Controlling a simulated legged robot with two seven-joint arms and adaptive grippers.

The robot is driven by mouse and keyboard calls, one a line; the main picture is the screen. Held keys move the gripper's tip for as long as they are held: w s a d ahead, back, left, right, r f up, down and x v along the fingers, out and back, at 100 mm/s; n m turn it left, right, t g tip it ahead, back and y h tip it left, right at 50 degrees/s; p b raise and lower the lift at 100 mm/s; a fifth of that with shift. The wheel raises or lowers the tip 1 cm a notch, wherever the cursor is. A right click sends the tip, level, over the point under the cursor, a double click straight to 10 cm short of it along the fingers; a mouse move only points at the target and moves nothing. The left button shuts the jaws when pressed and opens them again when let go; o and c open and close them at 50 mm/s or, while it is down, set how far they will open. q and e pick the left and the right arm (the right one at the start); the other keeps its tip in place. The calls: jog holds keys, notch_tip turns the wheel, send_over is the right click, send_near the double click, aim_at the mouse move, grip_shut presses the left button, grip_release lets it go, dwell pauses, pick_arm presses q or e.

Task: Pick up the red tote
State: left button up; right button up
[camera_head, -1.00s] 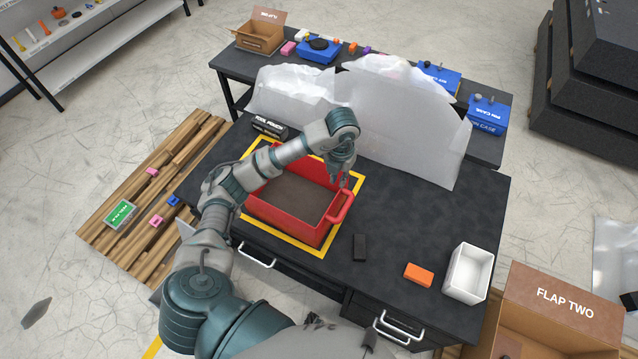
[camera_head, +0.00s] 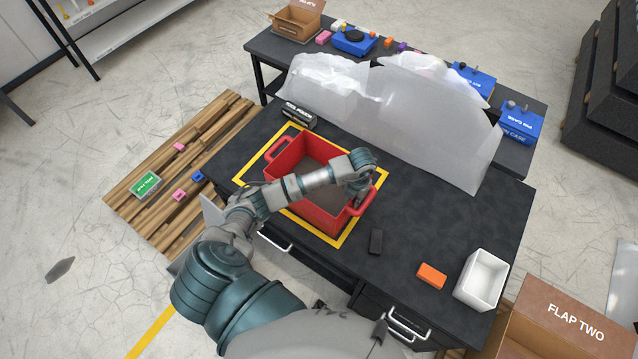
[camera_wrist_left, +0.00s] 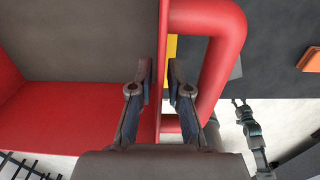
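The red tote (camera_head: 322,213) stands on the black worktop inside a yellow outline, with a loop handle at each end. Its inside looks empty, partly hidden by my left arm. My left gripper (camera_head: 357,201) is at the tote's right end, by the near-right handle (camera_head: 366,200). In the left wrist view the open gripper (camera_wrist_left: 160,88) has its fingers on either side of the red rim (camera_wrist_left: 163,45). One finger is over the tote's inside, the other in the gap beside the handle (camera_wrist_left: 233,40). Contact cannot be told. My right gripper does not show clearly.
A black block (camera_head: 376,242), an orange block (camera_head: 431,276) and a white bin (camera_head: 481,280) are right of the tote. A black box (camera_head: 299,115) is behind it. Cloudy plastic sheets (camera_head: 430,125) stand along the back. An open carton (camera_head: 550,320) is at lower right.

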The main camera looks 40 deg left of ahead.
pick_arm(q)
jog(key=shift+a+f, duration=0.15)
jog(key=shift+f, duration=0.4)
grip_shut()
jog(key=shift+w+r, duration=0.1)
jog(key=shift+r, duration=0.15)
